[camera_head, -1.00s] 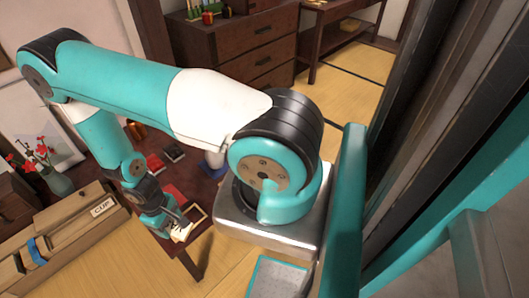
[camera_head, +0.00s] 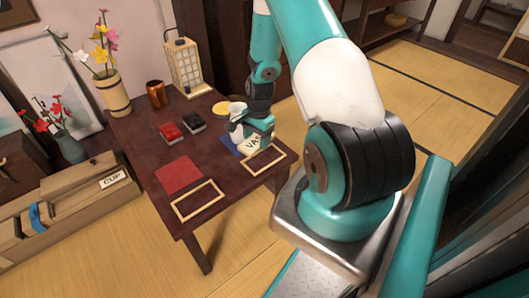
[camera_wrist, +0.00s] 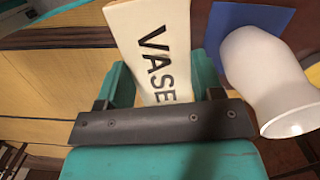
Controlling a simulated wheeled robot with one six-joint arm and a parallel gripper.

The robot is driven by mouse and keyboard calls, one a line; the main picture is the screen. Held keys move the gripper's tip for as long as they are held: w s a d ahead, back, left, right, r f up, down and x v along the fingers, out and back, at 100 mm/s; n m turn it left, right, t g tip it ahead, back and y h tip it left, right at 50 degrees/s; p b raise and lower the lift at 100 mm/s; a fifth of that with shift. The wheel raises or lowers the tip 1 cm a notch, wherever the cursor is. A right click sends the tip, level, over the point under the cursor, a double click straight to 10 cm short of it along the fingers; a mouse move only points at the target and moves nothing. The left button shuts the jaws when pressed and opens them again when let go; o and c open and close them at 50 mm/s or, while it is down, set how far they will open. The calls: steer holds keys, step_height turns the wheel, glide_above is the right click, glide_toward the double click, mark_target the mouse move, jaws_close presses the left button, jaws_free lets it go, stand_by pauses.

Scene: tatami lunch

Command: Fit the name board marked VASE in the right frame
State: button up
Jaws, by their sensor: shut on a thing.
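My gripper (camera_head: 258,133) is shut on the cream board marked VASE (camera_head: 252,146), over the right part of the low dark table. In the wrist view the board (camera_wrist: 150,42) stands out between the jaws, its black letters readable. Two thin pale frames lie flat at the table's front edge: the left frame (camera_head: 181,212) and the right frame (camera_head: 249,167). Both look empty. The board is just above or behind the right frame; I cannot tell whether they touch.
A white vase (camera_wrist: 268,75) stands close beside the board on a blue mat (camera_wrist: 247,20). A red mat (camera_head: 179,175), red box (camera_head: 170,132), dark box (camera_head: 193,122), copper cup (camera_head: 155,94), lantern (camera_head: 186,65) and flower holder (camera_head: 113,96) share the table. A CUP board (camera_head: 112,180) is at left.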

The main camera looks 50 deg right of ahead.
mark_target(263, 160)
steer(key=d, duration=0.1)
steer(key=d+m, duration=0.1)
steer(key=s+m+b, duration=0.1)
steer(key=shift+d+f, duration=0.4)
step_height(263, 160, down, 6)
steer(key=b, duration=0.6)
steer(key=shift+f, duration=0.75)
steer(key=shift+a+f, duration=0.15)
steer(key=shift+f, duration=0.25)
stand_by(1.2)
steer(key=o, duration=0.9)
steer(key=shift+o, duration=0.6)
steer(key=shift+s, duration=0.1)
steer(key=r+p, duration=0.1)
steer(key=r, duration=0.4)
steer(key=d+r+p, duration=0.1)
steer(key=r+p, duration=0.1)
steer(key=r, duration=0.4)
steer(key=d+r+p, duration=0.1)
steer(key=r, duration=0.5)
steer(key=shift+r+p, duration=0.25)
steer(key=shift+p, duration=0.15)
